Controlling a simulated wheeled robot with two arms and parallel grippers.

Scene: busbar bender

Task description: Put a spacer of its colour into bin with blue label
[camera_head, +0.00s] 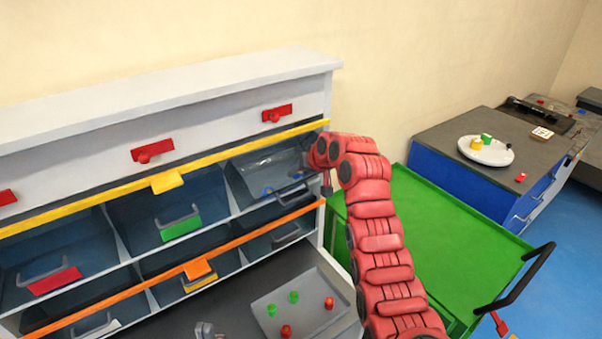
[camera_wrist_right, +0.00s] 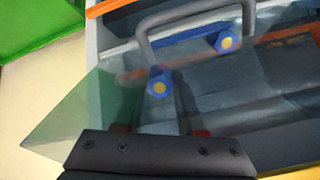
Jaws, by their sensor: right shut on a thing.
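In the head view my right gripper (camera_head: 326,185) points down at the right edge of the upper right bin (camera_head: 262,165). In the right wrist view the gripper's dark body (camera_wrist_right: 155,150) fills the bottom. Beyond it are the bin's grey handle (camera_wrist_right: 190,22) and two blue pieces with yellow centres (camera_wrist_right: 159,84) near the handle's ends.
Other bins carry red (camera_head: 55,281), green (camera_head: 180,227) and yellow (camera_head: 199,281) labels. A grey tray (camera_head: 262,297) holds green (camera_head: 293,297) and red (camera_head: 329,303) spacers. A green cart (camera_head: 450,230) stands right. Yellow (camera_head: 100,205) and orange (camera_head: 235,257) bars cross the shelf.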

